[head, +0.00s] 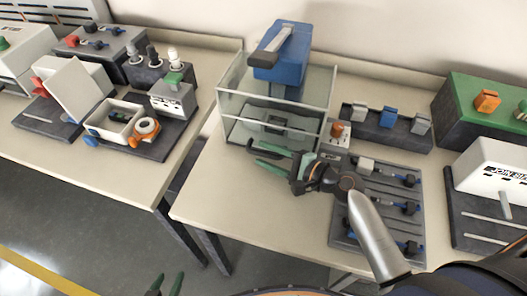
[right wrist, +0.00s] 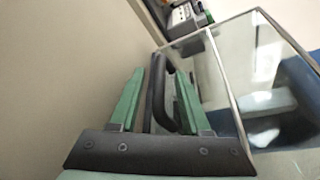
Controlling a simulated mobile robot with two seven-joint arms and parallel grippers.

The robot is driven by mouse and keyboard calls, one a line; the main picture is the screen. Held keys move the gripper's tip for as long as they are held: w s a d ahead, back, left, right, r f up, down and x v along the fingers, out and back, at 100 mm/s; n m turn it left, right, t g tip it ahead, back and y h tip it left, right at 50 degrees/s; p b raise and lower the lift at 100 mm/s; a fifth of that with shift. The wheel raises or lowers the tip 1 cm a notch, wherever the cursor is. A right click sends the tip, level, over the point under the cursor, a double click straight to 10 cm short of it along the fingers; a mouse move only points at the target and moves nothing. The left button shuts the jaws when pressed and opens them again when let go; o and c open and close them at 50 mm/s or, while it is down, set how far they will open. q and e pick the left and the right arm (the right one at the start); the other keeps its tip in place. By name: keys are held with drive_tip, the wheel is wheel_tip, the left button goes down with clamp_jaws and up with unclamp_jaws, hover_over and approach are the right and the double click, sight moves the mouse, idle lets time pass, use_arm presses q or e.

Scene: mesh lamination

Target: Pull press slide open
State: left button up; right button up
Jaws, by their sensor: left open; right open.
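The press is a blue unit (head: 280,62) with a grey top lever, behind a clear glass guard (head: 232,92) on the right-hand table. A dark slide (head: 245,131) lies low inside the guard, at its front. My right gripper (head: 258,154) is open just in front of the guard, its green fingers pointing left. In the right wrist view, a black bar handle (right wrist: 157,95) stands between the open fingers (right wrist: 160,75); I cannot tell whether they touch it. In the head view the gripper hides the handle. My left gripper (head: 170,277) is open and empty at the bottom edge, away from the press.
A plate with several blue-handled clamps (head: 345,215) lies under and beside my right arm. Behind it is a dark block with switches (head: 385,128). A green box (head: 470,105) and a white machine (head: 495,165) stand right. Another table (head: 150,185) with devices is at left.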

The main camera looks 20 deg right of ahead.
drive_tip(key=shift+w+a+f, duration=0.15)
drive_tip(key=shift+w+a, duration=0.25)
drive_tip(key=shift+w, duration=0.05)
clamp_jaws()
idle(1.2)
